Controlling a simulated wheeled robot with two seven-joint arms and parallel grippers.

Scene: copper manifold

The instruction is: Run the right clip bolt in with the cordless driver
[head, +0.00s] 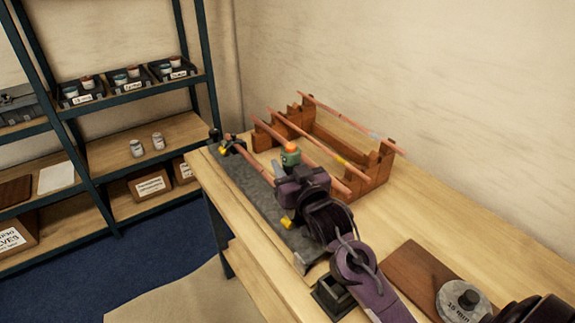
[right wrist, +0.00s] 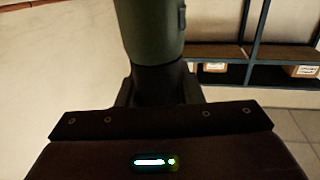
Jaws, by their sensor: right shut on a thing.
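The driver's green body (right wrist: 150,30) also fills the top middle of the right wrist view, between the dark fingers. In the head view the gripper is above the grey fixture (head: 242,176) along the table's left edge. A yellow part (head: 286,223) shows just below my gripper. The right clip bolt and driver tip cannot be made out. My left gripper is out of view.
A wooden rack (head: 376,168) with copper pipes stands behind the gripper. A black open holder (head: 332,298) is near the front edge. A brown board (head: 415,272) bears a round grey labelled piece (head: 463,300). Shelving (head: 150,130) stands at left.

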